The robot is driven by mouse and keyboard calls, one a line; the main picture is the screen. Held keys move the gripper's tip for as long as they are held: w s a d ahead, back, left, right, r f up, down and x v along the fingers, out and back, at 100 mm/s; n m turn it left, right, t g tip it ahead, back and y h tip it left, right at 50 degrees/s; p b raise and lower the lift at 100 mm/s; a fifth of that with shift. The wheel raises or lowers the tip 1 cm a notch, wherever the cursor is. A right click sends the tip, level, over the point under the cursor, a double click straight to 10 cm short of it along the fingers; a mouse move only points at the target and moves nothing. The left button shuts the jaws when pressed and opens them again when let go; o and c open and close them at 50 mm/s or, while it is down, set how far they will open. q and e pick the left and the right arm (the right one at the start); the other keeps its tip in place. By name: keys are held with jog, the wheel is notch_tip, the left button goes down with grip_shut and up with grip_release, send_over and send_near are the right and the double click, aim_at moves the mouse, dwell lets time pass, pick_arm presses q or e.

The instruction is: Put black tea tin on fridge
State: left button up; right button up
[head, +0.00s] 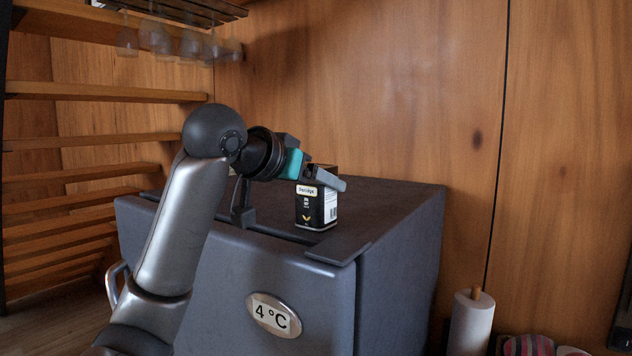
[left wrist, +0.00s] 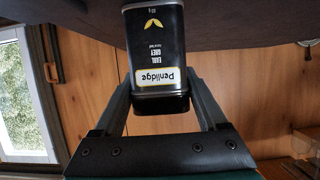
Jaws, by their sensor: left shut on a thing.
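The black tea tin (head: 316,207) stands upright at the top of the dark grey fridge (head: 400,215), near its front edge. It has a cream label and a yellow leaf mark. My left gripper (head: 326,178) is shut on the upper part of the tin. In the left wrist view the tin (left wrist: 155,45) appears upside down between the two fingers (left wrist: 160,98), its far end by the dark fridge top. I cannot tell for certain whether its base touches the fridge. My right gripper is in neither view.
A temperature plate (head: 273,315) marks the fridge front. Hanging glasses (head: 170,42) and wooden slats (head: 100,92) are at the left. A paper roll (head: 471,322) stands at the lower right. The fridge top behind the tin looks clear.

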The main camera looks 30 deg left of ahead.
pick_arm(q)
jog(key=shift+f, duration=0.15)
jog(key=o, duration=1.6)
jog(key=shift+c, duration=0.2)
jog(key=shift+r, duration=0.25)
jog(key=b+v, duration=0.1)
jog(key=v, duration=1.1)
jog(key=shift+f, duration=0.15)
